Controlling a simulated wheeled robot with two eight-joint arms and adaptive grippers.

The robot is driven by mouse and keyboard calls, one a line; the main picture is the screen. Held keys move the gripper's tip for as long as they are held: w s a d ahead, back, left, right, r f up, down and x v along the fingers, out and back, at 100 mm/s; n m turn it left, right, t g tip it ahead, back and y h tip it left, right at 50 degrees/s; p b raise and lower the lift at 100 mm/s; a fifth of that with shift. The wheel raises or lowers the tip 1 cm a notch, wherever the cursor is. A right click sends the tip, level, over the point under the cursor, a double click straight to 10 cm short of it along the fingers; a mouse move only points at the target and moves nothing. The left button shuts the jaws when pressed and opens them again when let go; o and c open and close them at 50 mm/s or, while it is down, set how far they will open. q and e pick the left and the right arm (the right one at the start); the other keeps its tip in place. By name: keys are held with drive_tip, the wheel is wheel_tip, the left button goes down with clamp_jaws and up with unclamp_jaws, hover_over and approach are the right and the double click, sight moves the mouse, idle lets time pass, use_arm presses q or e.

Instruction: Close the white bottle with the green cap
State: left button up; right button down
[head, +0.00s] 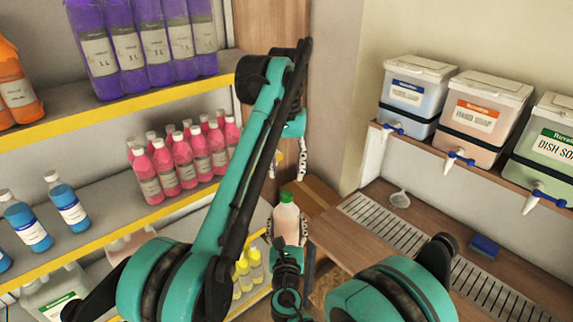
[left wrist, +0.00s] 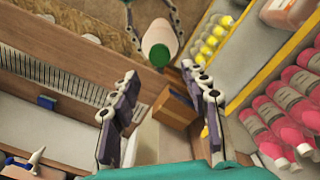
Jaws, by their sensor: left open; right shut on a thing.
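The white bottle (head: 287,225) stands upright in the lower middle of the head view, with the green cap (head: 286,197) on its top. Whether the cap is screwed tight cannot be told. My right gripper (head: 288,238) is shut on the bottle's body from below. My left gripper (head: 290,172) is open and empty, pointing down just above the cap, apart from it. In the left wrist view, the cap (left wrist: 158,55) shows just ahead of the open fingers (left wrist: 160,78), with the bottle (left wrist: 158,33) behind it.
Shelves with yellow edges (head: 130,218) hold pink bottles (head: 185,160), blue bottles (head: 68,205) and purple bottles (head: 140,45) at left. Soap dispensers (head: 487,115) stand on a ledge at right, above a wooden counter (head: 345,240) with drain grates. A cardboard box (left wrist: 175,108) lies below.

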sight(287, 194)
use_arm(q)
drive_tip(key=n, duration=0.5)
drive_tip(key=shift+r, duration=0.15)
drive_tip(key=n, duration=0.4)
drive_tip(key=shift+r+n, duration=0.15)
drive_tip(key=shift+n, duration=0.25)
drive_tip(key=n, duration=0.4)
drive_tip(key=shift+r, duration=0.15)
drive_tip(key=n, duration=0.5)
drive_tip(key=shift+s+r, duration=0.1)
drive_tip(key=shift+f, duration=4)
clamp_jaws()
